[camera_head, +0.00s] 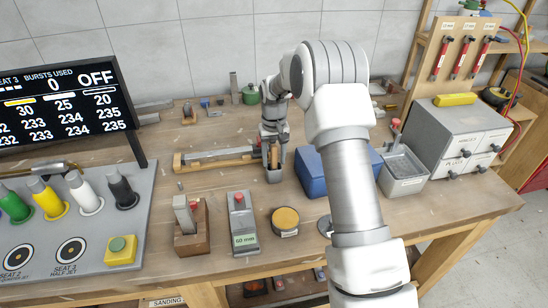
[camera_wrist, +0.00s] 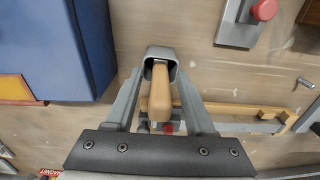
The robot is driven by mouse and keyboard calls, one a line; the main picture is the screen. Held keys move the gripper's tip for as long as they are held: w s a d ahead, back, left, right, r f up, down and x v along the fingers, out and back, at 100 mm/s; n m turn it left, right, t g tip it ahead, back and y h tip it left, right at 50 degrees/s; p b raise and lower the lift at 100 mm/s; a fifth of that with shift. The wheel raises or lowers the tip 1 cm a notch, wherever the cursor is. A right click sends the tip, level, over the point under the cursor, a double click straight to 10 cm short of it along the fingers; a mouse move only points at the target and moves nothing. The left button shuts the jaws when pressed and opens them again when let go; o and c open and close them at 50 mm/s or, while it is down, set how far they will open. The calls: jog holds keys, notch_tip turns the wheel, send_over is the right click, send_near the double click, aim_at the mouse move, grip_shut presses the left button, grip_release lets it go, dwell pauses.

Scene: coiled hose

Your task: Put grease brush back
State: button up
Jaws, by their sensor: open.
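The grease brush appears to be the piece with a tan wooden handle (camera_head: 274,154), standing in a small grey cup (camera_head: 273,176) on the bench. In the wrist view the handle (camera_wrist: 160,92) rises from the mouth of the cup (camera_wrist: 152,52). My gripper (camera_wrist: 160,80) is open, with one finger on each side of the handle and a gap showing at both sides. The brush's lower end is hidden in the cup. In the head view my gripper (camera_head: 273,138) is above and at the cup, partly hidden by my own arm.
A blue box (camera_head: 311,172) stands close right of the cup; in the wrist view it fills the upper left (camera_wrist: 65,45). A long wooden rack (camera_head: 215,160) lies to the left. A 60 mm block (camera_head: 243,224) and a round yellow-topped tin (camera_head: 286,221) stand in front.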

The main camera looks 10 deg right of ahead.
notch_tip(320, 180, up, 12)
jog(key=shift+r, duration=0.1)
jog(key=s+r+t, duration=0.3)
jog(key=s+r, duration=1.1)
jog(key=s, duration=0.2)
jog(key=s+f+t, duration=0.1)
jog(key=s+t, duration=0.1)
jog(key=s, duration=1.7)
jog(key=shift+s+f+t, duration=0.15)
jog(key=shift+s+t, duration=0.15)
